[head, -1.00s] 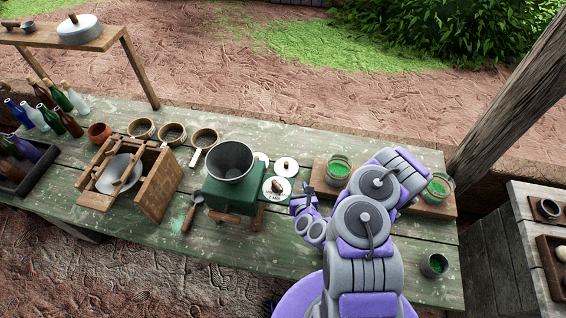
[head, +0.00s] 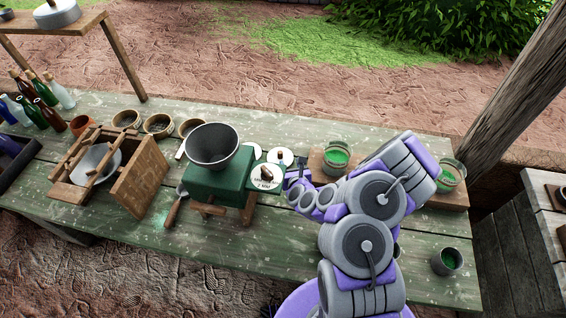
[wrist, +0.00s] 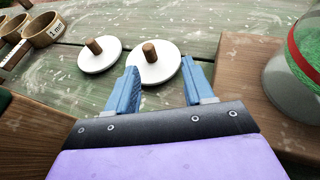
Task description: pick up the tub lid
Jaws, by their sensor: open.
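Two round white lids with wooden knobs lie flat on the green table. The right lid (wrist: 153,65) is straight ahead of my gripper (wrist: 160,82) in the wrist view, and the left lid (wrist: 99,57) lies beside it. In the head view the right lid (head: 281,157) is just beyond my gripper (head: 297,177). My gripper is open and empty. Its two blue fingers point at the right lid, with their tips close to its near edge. I cannot tell which lid is the tub lid.
The green box (head: 215,183) with a grey bowl (head: 213,145) stands to the left. A glass jar (wrist: 297,62) with green contents stands on a wooden board (wrist: 265,115) close to the right. Sieves (wrist: 41,30) stand at the far left. The table between is clear.

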